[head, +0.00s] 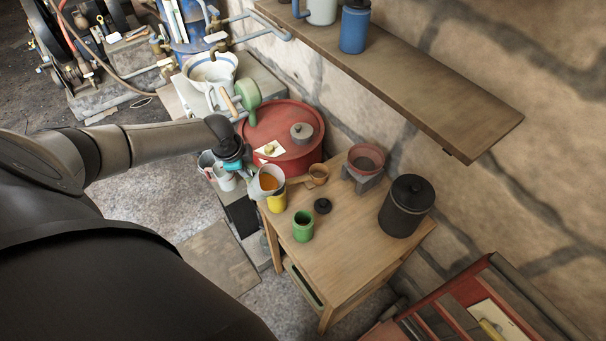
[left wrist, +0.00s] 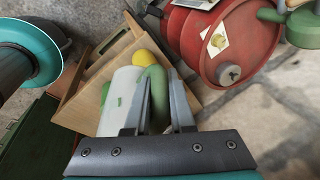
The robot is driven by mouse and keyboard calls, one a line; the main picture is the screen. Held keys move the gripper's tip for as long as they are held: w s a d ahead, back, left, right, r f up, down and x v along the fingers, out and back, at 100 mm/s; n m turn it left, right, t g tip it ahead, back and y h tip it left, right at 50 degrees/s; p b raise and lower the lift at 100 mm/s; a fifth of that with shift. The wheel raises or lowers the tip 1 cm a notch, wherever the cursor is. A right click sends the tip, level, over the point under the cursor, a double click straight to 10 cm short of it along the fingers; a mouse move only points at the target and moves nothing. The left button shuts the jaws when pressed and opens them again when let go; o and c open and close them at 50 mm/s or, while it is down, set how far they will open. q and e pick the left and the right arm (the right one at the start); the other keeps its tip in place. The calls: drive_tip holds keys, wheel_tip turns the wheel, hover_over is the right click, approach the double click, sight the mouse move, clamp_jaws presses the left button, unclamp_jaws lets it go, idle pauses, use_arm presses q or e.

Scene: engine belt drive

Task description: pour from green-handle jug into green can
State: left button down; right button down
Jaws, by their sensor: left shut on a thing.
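The jug (head: 267,181) is pale, with orange liquid inside, and is held near the left edge of the wooden table. My left gripper (head: 248,168) is shut on its green handle, which shows between the fingers in the left wrist view (left wrist: 157,92). The pale jug body (left wrist: 122,92) is beside the fingers there. The jug looks roughly upright and partly covers the yellow can (head: 277,203). The green can (head: 303,228) stands open on the table, to the right and nearer, apart from the jug. Its inside looks dark. My right gripper is not in view.
A black lid (head: 322,206), a small brown cup (head: 318,175), a reddish bowl on a stand (head: 366,160) and a dark lidded pot (head: 406,206) are on the table (head: 350,248). A red drum (head: 285,135) stands behind. A wooden shelf (head: 420,85) overhangs the back.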

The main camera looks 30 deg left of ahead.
sight(262, 173)
use_arm(q)
drive_tip(key=shift+w+d+r+y, duration=0.1)
drive_tip(key=shift+d+y, duration=0.2)
drive_tip(key=shift+d, duration=0.1)
drive_tip(key=shift+w+d+r+y, duration=0.1)
drive_tip(key=shift+d+y, duration=0.2)
drive_tip(key=shift+d, duration=0.1)
drive_tip(key=shift+y, duration=0.3)
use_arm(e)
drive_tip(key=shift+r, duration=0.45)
use_arm(q)
drive_tip(key=shift+d+r+m+y, duration=0.1)
drive_tip(key=shift+d+m+y, duration=0.2)
drive_tip(key=shift+d+y, duration=0.15)
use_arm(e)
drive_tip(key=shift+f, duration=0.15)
use_arm(q)
drive_tip(key=shift+d+r+y+b, duration=0.1)
drive_tip(key=shift+d+y+b, duration=0.1)
drive_tip(key=shift+y+b, duration=0.6)
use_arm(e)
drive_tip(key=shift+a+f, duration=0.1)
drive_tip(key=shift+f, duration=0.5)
